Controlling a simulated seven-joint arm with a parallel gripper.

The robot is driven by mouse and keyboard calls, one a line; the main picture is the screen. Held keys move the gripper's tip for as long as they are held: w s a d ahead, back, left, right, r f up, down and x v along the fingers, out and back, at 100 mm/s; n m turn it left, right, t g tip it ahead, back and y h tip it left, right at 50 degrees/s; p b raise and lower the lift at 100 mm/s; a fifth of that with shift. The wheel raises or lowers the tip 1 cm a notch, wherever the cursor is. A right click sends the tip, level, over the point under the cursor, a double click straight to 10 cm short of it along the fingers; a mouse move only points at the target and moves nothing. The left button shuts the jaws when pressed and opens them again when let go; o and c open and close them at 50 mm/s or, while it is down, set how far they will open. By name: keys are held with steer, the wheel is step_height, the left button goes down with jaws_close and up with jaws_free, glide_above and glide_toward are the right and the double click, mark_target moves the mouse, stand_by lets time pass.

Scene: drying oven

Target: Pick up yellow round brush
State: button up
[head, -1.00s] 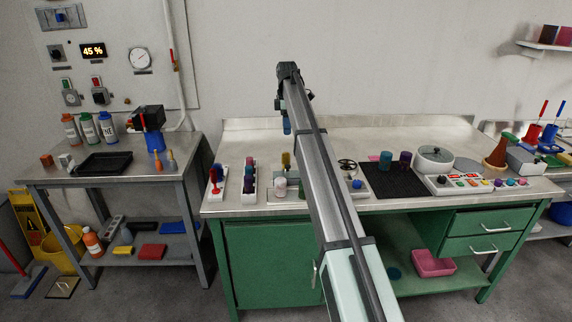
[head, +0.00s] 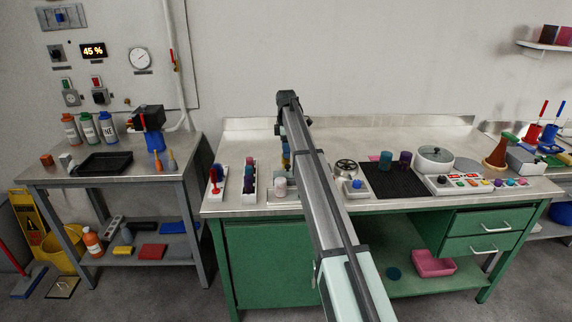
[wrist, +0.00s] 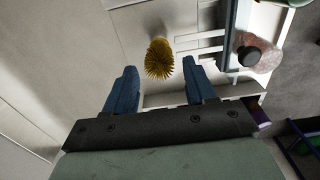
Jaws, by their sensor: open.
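The yellow round brush (wrist: 159,58) shows in the wrist view as a bristly head seen from above. It lies just ahead of and between my gripper's blue fingers. My gripper (wrist: 159,68) is open, with a finger on either side of the brush and gaps between them. In the head view my gripper (head: 285,148) is low over the green bench, directly above the yellow brush (head: 287,161), which is partly hidden by the fingers and arm. Whether the fingers reach down past the bristles is not clear.
A white rack (wrist: 198,41) stands beside the brush, with a pinkish jar (wrist: 265,55) to the right. In the head view, white holders with red and blue items (head: 217,180) and dark items (head: 248,184) stand left. A dark mat (head: 392,181) lies right. The bench's back is clear.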

mark_target(286, 162)
step_height(286, 162, down, 4)
steer(key=shift+r, duration=0.2)
jaws_close()
stand_by(0.4)
